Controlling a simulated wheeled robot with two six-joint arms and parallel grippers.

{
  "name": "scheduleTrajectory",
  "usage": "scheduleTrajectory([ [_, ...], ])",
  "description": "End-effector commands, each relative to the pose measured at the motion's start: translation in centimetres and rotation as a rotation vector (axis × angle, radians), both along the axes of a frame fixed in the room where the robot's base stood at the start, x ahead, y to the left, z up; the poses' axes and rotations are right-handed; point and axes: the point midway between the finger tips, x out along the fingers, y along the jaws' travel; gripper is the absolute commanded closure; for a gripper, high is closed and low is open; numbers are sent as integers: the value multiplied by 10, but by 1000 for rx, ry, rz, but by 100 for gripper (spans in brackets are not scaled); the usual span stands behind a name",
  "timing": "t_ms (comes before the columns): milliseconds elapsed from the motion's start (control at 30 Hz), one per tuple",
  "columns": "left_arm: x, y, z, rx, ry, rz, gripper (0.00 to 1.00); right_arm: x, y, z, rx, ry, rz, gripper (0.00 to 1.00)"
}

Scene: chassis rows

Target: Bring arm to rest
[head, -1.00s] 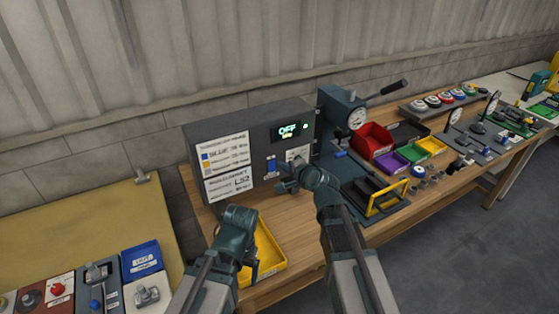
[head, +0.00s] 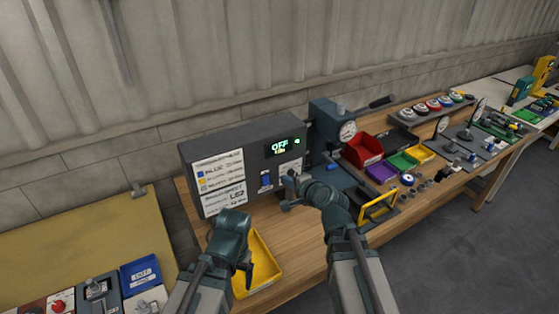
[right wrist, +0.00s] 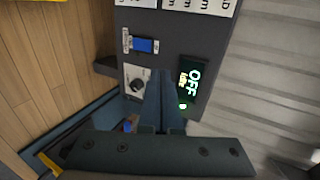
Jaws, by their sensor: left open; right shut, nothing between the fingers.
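My right gripper (head: 288,194) is in front of the grey control box (head: 215,152), near its lower right. In the right wrist view the right gripper (right wrist: 163,90) is shut and empty, its fingertips close to the dark knob (right wrist: 137,84) on a white plate. I cannot tell whether they touch. The box display (right wrist: 190,80) reads OFF, and a blue switch (right wrist: 142,45) sits beside the knob plate. My left gripper (head: 247,277) is open over the yellow tray (head: 265,255), pointing down; its fingers are partly hidden by the arm.
A press with a gauge (head: 347,130) stands right of the box. Red (head: 362,150), purple (head: 381,173) and green (head: 403,161) bins and a yellow-handled frame (head: 378,207) lie further right. A beige table (head: 70,240) with switch modules is at left. Bare wood shows in front of the box.

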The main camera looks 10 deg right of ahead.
Motion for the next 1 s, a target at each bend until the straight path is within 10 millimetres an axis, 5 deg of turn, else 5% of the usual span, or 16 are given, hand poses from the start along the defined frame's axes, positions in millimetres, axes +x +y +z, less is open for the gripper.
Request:
scheduleTrajectory([
  [133,0,0,0,0,0,0,13,-3,6,-4,-24,8,25,100],
  [233,0,0,-1,0,0,0,13,-19,29,-22,-140,54,143,100],
  [467,0,0,-4,0,0,0,13,-118,86,-103,-694,279,725,100],
  [700,0,0,-7,0,0,0,13,-204,69,-134,-1099,514,1193,100],
  [1000,0,0,-7,0,0,0,13,-230,55,-134,-1212,613,1340,100],
])
